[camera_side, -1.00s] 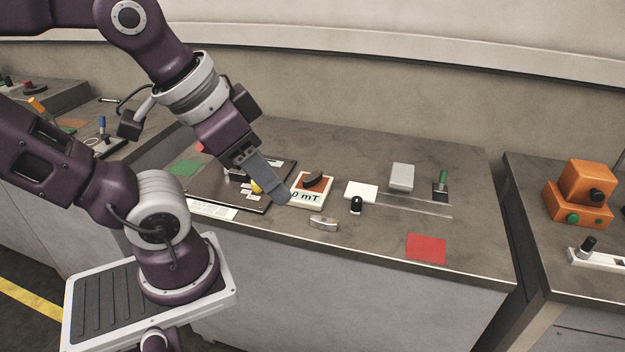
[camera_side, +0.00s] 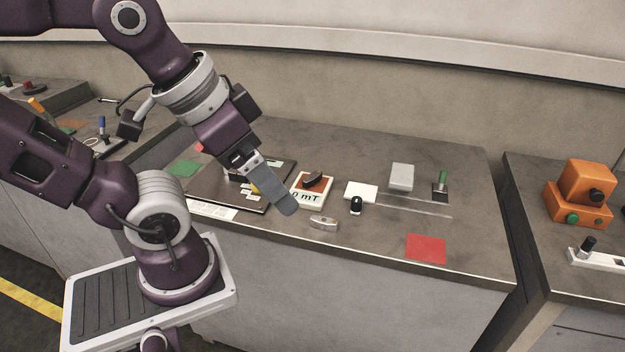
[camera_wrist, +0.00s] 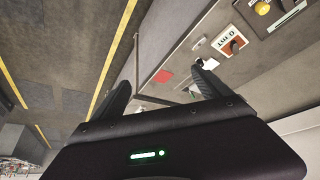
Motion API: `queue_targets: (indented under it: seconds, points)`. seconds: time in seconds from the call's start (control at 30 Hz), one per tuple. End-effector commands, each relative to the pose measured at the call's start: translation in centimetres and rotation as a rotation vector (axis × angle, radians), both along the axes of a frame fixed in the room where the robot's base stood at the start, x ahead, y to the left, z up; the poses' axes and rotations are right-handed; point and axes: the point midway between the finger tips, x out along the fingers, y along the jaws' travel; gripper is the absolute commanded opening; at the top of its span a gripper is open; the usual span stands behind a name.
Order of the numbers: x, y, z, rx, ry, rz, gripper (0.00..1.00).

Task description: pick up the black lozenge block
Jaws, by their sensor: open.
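A dark, lozenge-like block (camera_side: 315,180) lies on the brown pad of a white box marked "0 mT" (camera_side: 308,197); it also shows small in the wrist view (camera_wrist: 234,46). A second black piece (camera_side: 356,204), small and rounded with a pale spot, stands at the near end of the clear rails. I cannot tell for sure which is the black lozenge block. My gripper (camera_side: 284,207) is over the bench front, left of both, with its fingers pointing down and right. In the wrist view its two fingers (camera_wrist: 160,78) are wide apart with nothing between them.
A white plate (camera_side: 361,190), a grey block (camera_side: 402,177) and a green-handled switch (camera_side: 440,184) stand to the right. A small metal piece (camera_side: 323,223) lies near the front edge. A red square (camera_side: 426,249) marks clear bench at the right. A dark panel (camera_side: 225,188) lies behind my gripper.

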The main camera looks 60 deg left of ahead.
Motion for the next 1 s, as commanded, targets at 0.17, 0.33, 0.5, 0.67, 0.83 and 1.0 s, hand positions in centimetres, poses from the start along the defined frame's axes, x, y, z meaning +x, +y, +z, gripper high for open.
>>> queue_targets:
  seconds: [0.17, 0.33, 0.5, 0.67, 0.83, 1.0]
  points:
    - [0.3, 0.2, 0.1, 0.010, 0.011, -0.007, 0.87]
    - [4.9, 2.9, 0.6, 0.155, 0.188, -0.118, 0.87]
    - [12.7, 8.2, -2.0, 0.390, 0.490, -0.311, 0.87]
    - [19.6, 13.9, -8.1, 0.617, 0.825, -0.516, 0.87]
    - [24.3, 19.2, -16.2, 0.836, 1.180, -0.732, 0.87]
    - [26.0, 21.9, -21.4, 0.964, 1.399, -0.868, 0.87]
